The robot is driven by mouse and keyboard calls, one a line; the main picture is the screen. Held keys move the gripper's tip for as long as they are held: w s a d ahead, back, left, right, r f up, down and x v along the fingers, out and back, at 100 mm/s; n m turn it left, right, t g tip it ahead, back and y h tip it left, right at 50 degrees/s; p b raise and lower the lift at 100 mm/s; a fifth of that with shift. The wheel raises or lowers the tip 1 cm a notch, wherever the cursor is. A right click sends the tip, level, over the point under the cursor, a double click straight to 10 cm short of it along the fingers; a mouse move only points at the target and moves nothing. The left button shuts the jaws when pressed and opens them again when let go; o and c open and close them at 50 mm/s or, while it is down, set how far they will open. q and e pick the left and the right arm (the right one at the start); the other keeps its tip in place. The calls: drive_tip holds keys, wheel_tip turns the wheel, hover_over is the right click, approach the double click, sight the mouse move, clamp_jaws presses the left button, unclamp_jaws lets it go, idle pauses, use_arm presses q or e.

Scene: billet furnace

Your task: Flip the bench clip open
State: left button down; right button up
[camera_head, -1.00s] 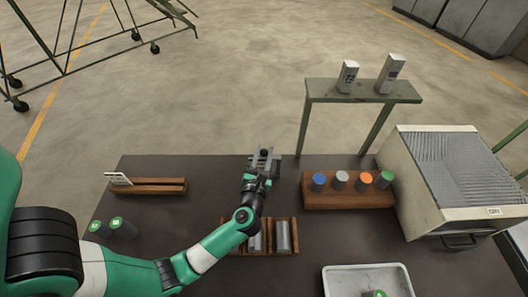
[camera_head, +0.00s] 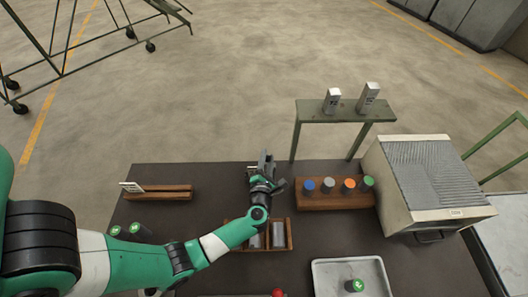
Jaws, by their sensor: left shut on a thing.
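My left gripper (camera_head: 266,168) is at the back edge of the dark bench (camera_head: 190,224), in the upper middle of the head view. It is shut on a small grey metal piece, which appears to be the bench clip (camera_head: 264,157). The gripper and wrist hide most of the clip, so I cannot tell how far it is open. My right gripper does not show.
Just in front is a wooden tray (camera_head: 291,235) with grey cylinders. To the right are a wooden rack (camera_head: 333,208) of coloured-top cylinders, a green shelf (camera_head: 345,114) and a furnace box (camera_head: 430,180). A white tray (camera_head: 318,280) and a slotted wooden holder (camera_head: 175,196) also stand here.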

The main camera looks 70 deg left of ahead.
use_arm(q)
drive_tip(key=shift+w+d+r+m+p, duration=0.2)
drive_tip(key=shift+w+r+m+p, duration=0.3)
drive_tip(key=shift+m+p, duration=0.35)
drive_tip(key=shift+w+d+r+m+g+p, duration=0.15)
drive_tip(key=shift+w+m+g+p, duration=0.2)
drive_tip(key=shift+m+p, duration=0.35)
drive_tip(key=shift+w+d+m+g+p, duration=0.2)
drive_tip(key=shift+w+m+g, duration=0.1)
drive_tip(key=shift+m, duration=0.35)
drive_tip(key=shift+w+d+m+g+p, duration=0.15)
drive_tip(key=shift+w+m, duration=0.1)
drive_tip(key=shift+m, duration=0.35)
drive_tip(key=shift+w+d+f+m+g+y+b, duration=0.1)
drive_tip(key=shift+w+d+f+m+g+b, duration=0.2)
drive_tip(key=shift+m, duration=0.45)
drive_tip(key=shift+w+a+f+m+g+y+b, duration=0.15)
drive_tip(key=shift+w+m, duration=0.3)
drive_tip(key=shift+m, duration=0.25)
drive_tip(key=shift+w+d+f+m+g+y+b, duration=0.15)
drive_tip(key=shift+w+d+f+m, duration=0.15)
drive_tip(key=shift+m, duration=0.45)
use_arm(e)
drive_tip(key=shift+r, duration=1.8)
use_arm(q)
drive_tip(key=shift+a+r, duration=0.1)
drive_tip(key=c, duration=0.6)
unclamp_jaws()
